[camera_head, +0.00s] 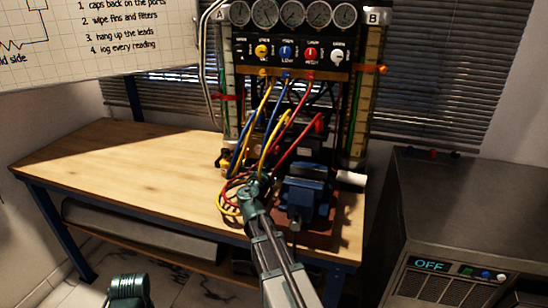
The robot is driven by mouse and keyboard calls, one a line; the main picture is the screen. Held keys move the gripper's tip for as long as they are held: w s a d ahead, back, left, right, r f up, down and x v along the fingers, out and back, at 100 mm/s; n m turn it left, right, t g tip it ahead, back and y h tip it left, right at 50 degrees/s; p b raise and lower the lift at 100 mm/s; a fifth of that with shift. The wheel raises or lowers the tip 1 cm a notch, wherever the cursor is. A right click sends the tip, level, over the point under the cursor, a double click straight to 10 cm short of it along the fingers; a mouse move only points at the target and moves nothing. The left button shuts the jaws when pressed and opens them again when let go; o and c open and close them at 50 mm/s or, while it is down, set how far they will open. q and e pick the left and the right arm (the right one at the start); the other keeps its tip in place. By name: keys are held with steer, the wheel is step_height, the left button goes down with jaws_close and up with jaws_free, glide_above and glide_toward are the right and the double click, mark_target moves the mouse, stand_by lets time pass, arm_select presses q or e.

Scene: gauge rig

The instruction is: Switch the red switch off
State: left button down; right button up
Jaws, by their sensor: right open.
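A red knob (310,54), the clearest red control I see, sits on the black panel of the gauge rig (345,82), between a blue and a white knob. Whether it is on or off is too small to tell. My right gripper (252,187) is open, low in front of the rig beside the hanging leads and well below the knob. Its fingers are hard to make out among the hoses.
Yellow, blue and red leads (236,158) hang in front of the rig. A blue vise (304,190) stands on the wooden bench (120,165), whose left part is clear. A grey cabinet (470,205) at right has a display reading OFF (429,264).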

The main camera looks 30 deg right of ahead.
steer(key=v, duration=1.3)
steer(key=shift+f, duration=0.1)
steer(key=s+a+f+n+g+y+p, duration=0.1)
steer(key=s+a+n+g+y+p, duration=0.3)
steer(key=a, duration=0.6)
steer(key=s+a+f+n+g+y+p, duration=0.1)
steer(key=s+a+n+g+y+p, duration=0.3)
steer(key=s+a+p, duration=0.4)
steer(key=s+a+f+n+g+y+p, duration=0.1)
steer(key=s+a+n+g+y+p, duration=0.3)
steer(key=a, duration=0.8)
steer(key=s+n+p, duration=0.1)
steer(key=s+p, duration=0.1)
steer(key=p, duration=0.1)
steer(key=shift+s+n+y, duration=0.3)
steer(key=shift+a+f, duration=0.15)
